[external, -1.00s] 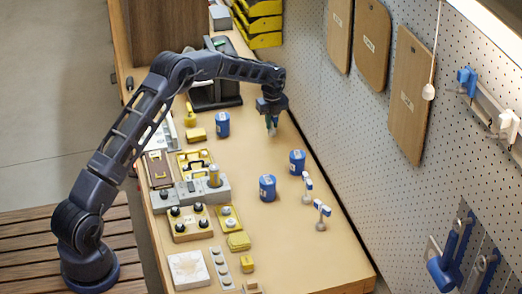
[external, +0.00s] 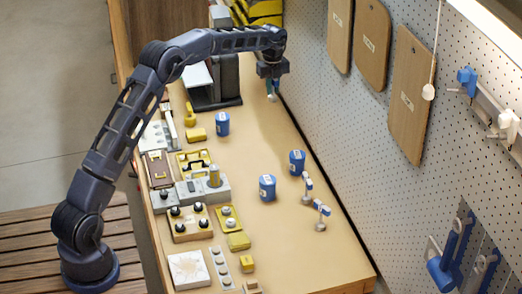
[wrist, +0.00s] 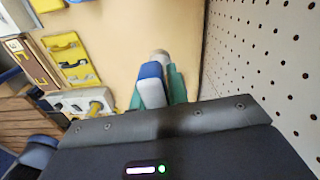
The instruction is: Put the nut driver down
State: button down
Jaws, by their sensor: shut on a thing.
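My gripper (external: 271,88) is at the far right of the bench, close to the pegboard, pointing down. Its teal fingers are shut on the nut driver, whose blue and white handle (wrist: 152,86) shows between them in the wrist view. A pale grey rounded end (wrist: 161,57) shows beyond the handle. In the external view the nut driver is small and mostly hidden by the fingers. Bare bench top (external: 262,140) lies around it. I cannot tell whether its lower end touches the bench.
Two blue cups (external: 267,187) (external: 297,161) and two small blue-topped stands (external: 307,188) (external: 321,217) stand nearer the front. Another blue cup (external: 222,124) is left of my gripper. Yellow bins (external: 258,12) are behind. The pegboard (external: 310,90) rises close on the right.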

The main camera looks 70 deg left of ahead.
jog(key=w+d+f+m, duration=0.1)
jog(key=w+d+m, duration=0.15)
jog(key=d, duration=1.25)
jog(key=w+d+f+m, duration=0.1)
jog(key=w+d, duration=0.3)
jog(key=d, duration=1.1)
jog(key=s+d+r+n, duration=0.1)
jog(key=s+d, duration=0.1)
jog(key=d, duration=1.4)
jog(key=s+d+r+n, duration=0.1)
jog(key=s+d, duration=0.2)
jog(key=d, duration=1.3)
jog(key=f, duration=1.9)
jog(key=shift+w+f, duration=0.2)
jog(key=shift+f, duration=0.2)
jog(key=c, duration=1.8)
grip_release()
jog(key=shift+a+f, duration=0.1)
jog(key=shift+f, duration=0.05)
jog(key=o, duration=0.4)
jog(key=shift+o, duration=0.2)
